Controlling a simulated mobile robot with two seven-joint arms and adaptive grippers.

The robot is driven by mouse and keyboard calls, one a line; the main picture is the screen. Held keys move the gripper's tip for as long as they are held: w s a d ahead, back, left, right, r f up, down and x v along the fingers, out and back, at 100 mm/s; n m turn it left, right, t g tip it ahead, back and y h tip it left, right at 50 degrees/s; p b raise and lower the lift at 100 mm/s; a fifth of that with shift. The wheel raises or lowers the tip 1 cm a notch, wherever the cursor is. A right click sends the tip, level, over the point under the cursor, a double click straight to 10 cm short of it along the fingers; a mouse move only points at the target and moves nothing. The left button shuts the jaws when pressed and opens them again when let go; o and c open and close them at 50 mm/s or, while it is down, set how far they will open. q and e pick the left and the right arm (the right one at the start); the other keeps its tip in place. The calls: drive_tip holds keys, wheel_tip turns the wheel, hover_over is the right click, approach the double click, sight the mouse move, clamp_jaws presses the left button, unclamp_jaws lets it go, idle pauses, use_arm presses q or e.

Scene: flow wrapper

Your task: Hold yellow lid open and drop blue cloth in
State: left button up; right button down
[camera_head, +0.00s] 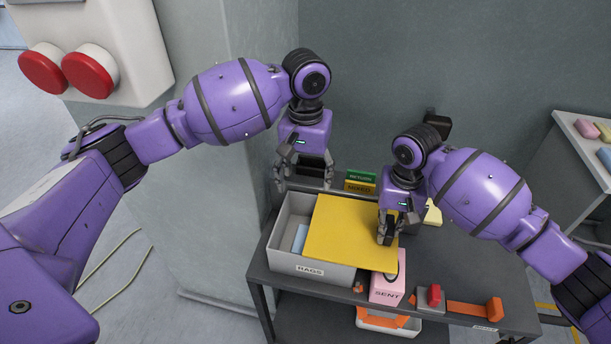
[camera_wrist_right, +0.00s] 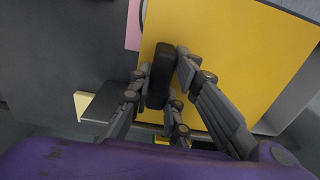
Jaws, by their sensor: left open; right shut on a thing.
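The yellow lid (camera_head: 343,232) lies across the right part of a grey bin (camera_head: 309,269) labelled RAGS, leaving the bin's left part open. My right gripper (camera_head: 387,240) is shut on the lid's dark handle (camera_wrist_right: 160,75); the lid also fills much of the right wrist view (camera_wrist_right: 230,60). A light blue piece, apparently the blue cloth (camera_head: 300,238), shows inside the bin's open left part. It is partly hidden by the lid. My left gripper (camera_head: 305,184) is open and looks empty, pointing down above the bin's back edge.
A pink box (camera_head: 388,291) labelled SENT stands right of the bin, by the lid's front corner. Green and yellow signs (camera_head: 360,182) stand behind. Red and orange parts (camera_head: 434,295) lie on the dark table's front right. Another table (camera_head: 583,145) with coloured blocks is far right.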

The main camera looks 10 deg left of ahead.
sight(353, 229)
drive_tip(key=shift+a, duration=4.25)
drive_tip(key=c, duration=1.6)
unclamp_jaws()
drive_tip(key=shift+o, duration=0.2)
